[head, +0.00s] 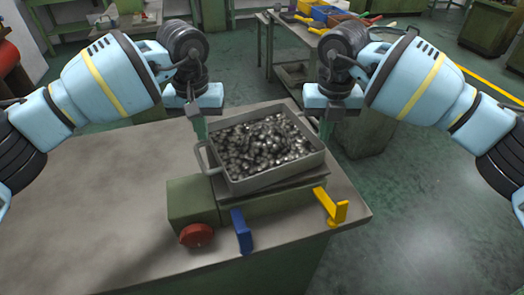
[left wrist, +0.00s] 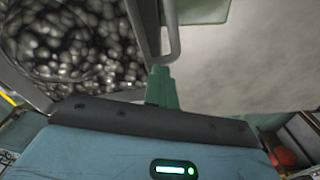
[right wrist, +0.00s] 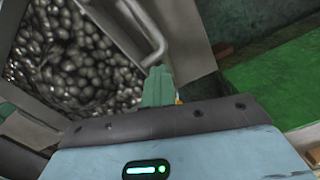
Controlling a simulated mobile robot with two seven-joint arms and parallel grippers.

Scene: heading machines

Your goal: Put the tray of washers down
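The tray of washers (head: 281,178) is a grey metal tray heaped with shiny metal pieces. It sits level over a plate on a green machine block (head: 262,207) at the bench's front right, seemingly resting on it. My left gripper (head: 201,128) is at the tray's left handle. In the left wrist view its green fingers (left wrist: 160,88) look closed at the handle (left wrist: 168,45). My right gripper (head: 326,128) is at the right handle, largely hidden in the head view. In the right wrist view its fingers (right wrist: 157,86) look closed at that handle (right wrist: 153,45).
The bench top (head: 110,210) is clear to the left of the block. A red knob (head: 196,235), a blue lever (head: 241,231) and a yellow lever (head: 331,207) stick out at the block's front. Another bench with coloured bins (head: 330,15) stands behind.

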